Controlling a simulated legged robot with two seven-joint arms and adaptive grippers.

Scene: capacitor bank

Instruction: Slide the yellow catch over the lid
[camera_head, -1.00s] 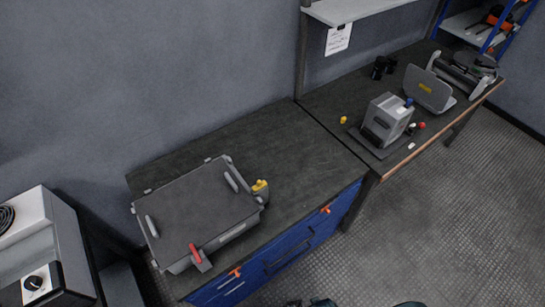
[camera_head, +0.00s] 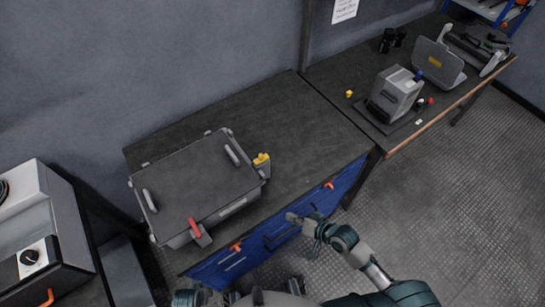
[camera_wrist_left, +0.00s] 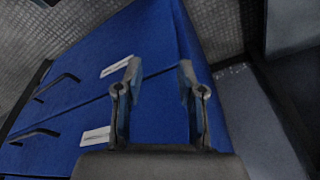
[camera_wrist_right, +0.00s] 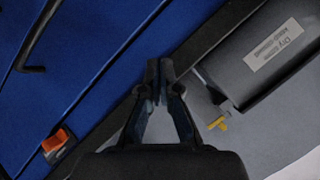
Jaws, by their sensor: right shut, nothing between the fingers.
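The yellow catch (camera_head: 262,160) stands at the right end of the grey box, beside the lid's edge. It also shows as a small yellow piece in the right wrist view (camera_wrist_right: 218,124). The dark grey flat lid (camera_head: 190,185) lies on the box, and the catch appears off to its side, not across it. My right gripper (camera_head: 291,217) is shut and empty in front of the cabinet, apart from the catch. Its closed fingertips show in the right wrist view (camera_wrist_right: 157,72). My left gripper (camera_wrist_left: 158,85) is open and empty before the blue drawers.
A red catch (camera_head: 196,228) sits at the box's front edge. Blue drawers (camera_head: 290,232) with orange latches form the cabinet front. The worktop (camera_head: 300,125) is clear right of the box. A grey device (camera_head: 395,92) stands on the far bench. A grey machine (camera_head: 40,225) stands at left.

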